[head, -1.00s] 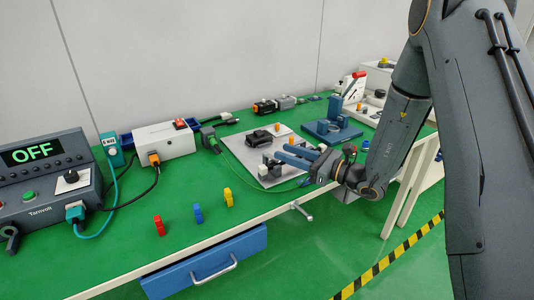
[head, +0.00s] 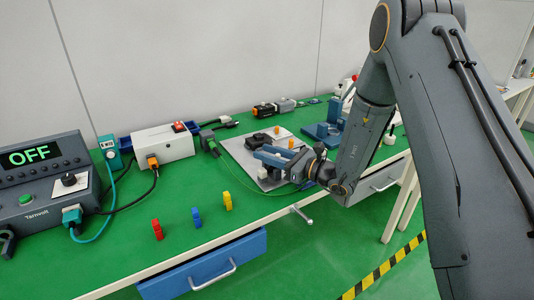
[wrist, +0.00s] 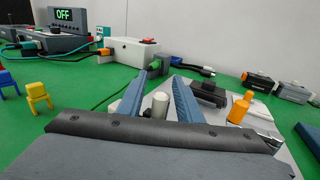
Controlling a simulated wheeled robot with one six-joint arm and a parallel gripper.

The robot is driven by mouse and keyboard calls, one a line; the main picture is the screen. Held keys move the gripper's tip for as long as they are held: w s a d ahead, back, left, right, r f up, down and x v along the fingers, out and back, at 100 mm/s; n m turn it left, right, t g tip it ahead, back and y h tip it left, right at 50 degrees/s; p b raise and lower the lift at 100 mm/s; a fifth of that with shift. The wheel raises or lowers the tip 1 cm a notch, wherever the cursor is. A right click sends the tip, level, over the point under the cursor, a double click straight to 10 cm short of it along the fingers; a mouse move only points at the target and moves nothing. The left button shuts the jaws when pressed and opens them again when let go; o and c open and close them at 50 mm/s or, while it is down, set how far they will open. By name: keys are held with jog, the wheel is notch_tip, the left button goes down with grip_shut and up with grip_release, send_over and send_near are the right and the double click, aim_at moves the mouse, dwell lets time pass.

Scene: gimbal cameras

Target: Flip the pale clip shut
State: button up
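My gripper (head: 262,156) is over the pale plate (head: 236,152), its two blue fingers spread apart. In the wrist view the open fingers (wrist: 158,98) point away over the plate, and a small pale upright piece (wrist: 160,104) shows between them. It appears apart from both fingers. I cannot tell whether this piece is the pale clip, or whether the clip is open or shut. A black block (head: 259,139) lies on the plate beyond the fingers. An orange peg (wrist: 240,107) stands to the right of the fingers, with a dark and metallic part near the plate's right side.
A green cable connector (head: 208,139) lies at the plate's left. Red (head: 157,229), blue (head: 197,217) and yellow (head: 227,201) pieces stand near the front edge. A blue fixture (head: 322,133) stands right of the plate. The "OFF" console (head: 42,177) is far left.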

grip_shut()
jog(key=shift+a+t, duration=0.1)
jog(key=shift+t, duration=0.2)
jog(key=shift+a+r+m+t+h, duration=0.1)
jog(key=shift+m+t+h, duration=0.3)
jog(key=shift+m, duration=0.1)
jog(key=shift+a+m+t+h+p, duration=0.1)
jog(key=shift+m+t+h+p, duration=0.45)
jog(key=shift+m+t+h, duration=0.55)
